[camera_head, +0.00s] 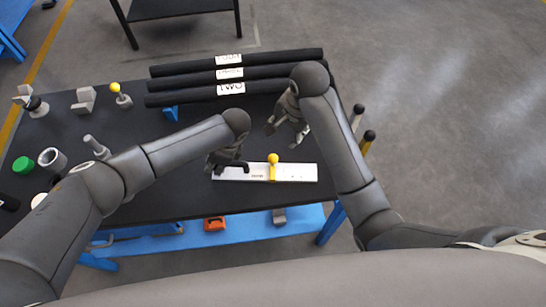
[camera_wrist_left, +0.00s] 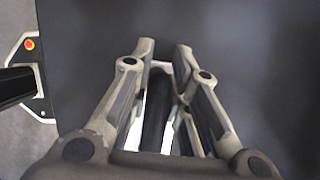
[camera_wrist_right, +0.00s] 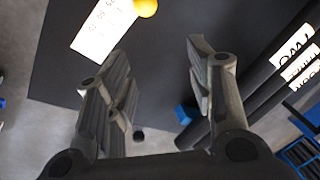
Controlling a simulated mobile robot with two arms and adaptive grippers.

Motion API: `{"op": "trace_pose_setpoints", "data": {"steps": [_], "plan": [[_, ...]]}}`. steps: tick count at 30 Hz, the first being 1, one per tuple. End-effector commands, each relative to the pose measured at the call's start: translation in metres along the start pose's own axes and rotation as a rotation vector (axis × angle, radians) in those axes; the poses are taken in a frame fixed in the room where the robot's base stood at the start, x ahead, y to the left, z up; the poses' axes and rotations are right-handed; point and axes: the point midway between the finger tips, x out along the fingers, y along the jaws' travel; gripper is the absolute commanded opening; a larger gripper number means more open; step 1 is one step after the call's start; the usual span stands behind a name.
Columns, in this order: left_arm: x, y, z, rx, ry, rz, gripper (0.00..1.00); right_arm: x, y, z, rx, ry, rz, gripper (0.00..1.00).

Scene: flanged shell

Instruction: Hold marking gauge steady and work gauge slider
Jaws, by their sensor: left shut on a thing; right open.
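The marking gauge (camera_head: 300,173) is a flat white bar near the front edge of the black table. A yellow slider with a round knob (camera_head: 273,159) sits across it near mid-length. My left gripper (camera_head: 228,168) is shut on the black handle (camera_wrist_left: 156,112) at the gauge's left end; parts of the white bar (camera_wrist_left: 181,138) show around it in the left wrist view. My right gripper (camera_head: 288,136) is open and empty, beyond the slider and apart from it. In the right wrist view, the yellow knob (camera_wrist_right: 146,7) and white bar (camera_wrist_right: 104,28) lie ahead of its fingers.
Several black rods (camera_head: 190,85) with white labels lie along the table's back. A blue block (camera_head: 171,113) is by them. A small yellow-knobbed piece (camera_head: 121,97), a green cap (camera_head: 23,164) and a grey ring (camera_head: 52,159) stand at left. Upright handles (camera_head: 358,115) stand at the right edge.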

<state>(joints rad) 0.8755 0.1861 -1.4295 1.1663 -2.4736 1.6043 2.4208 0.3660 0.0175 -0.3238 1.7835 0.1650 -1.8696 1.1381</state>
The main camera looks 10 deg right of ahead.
Motion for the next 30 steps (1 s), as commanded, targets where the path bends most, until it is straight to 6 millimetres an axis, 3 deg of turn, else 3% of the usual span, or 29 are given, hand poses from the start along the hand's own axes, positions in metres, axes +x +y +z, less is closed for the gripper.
{"op": "trace_pose_setpoints", "data": {"steps": [3,6,11,22,30], "plan": [[0.001,0.001,0.0,0.001,0.001,0.002,0.0,-0.002,0.003,0.026,-0.002,-0.072,0.026,0.49],[0.001,0.001,-0.001,0.001,0.001,0.002,0.0,0.0,0.004,0.035,-0.002,-0.097,0.037,0.49],[0.001,0.001,-0.001,0.001,0.001,0.003,0.0,0.019,0.007,0.039,-0.001,-0.103,0.043,0.49],[0.001,0.001,-0.001,0.002,0.001,0.002,0.0,0.091,0.009,0.045,-0.003,-0.101,0.042,0.49],[0.001,0.001,-0.001,0.002,0.002,0.002,0.0,0.115,0.009,0.047,-0.002,-0.099,0.039,0.49]]}}
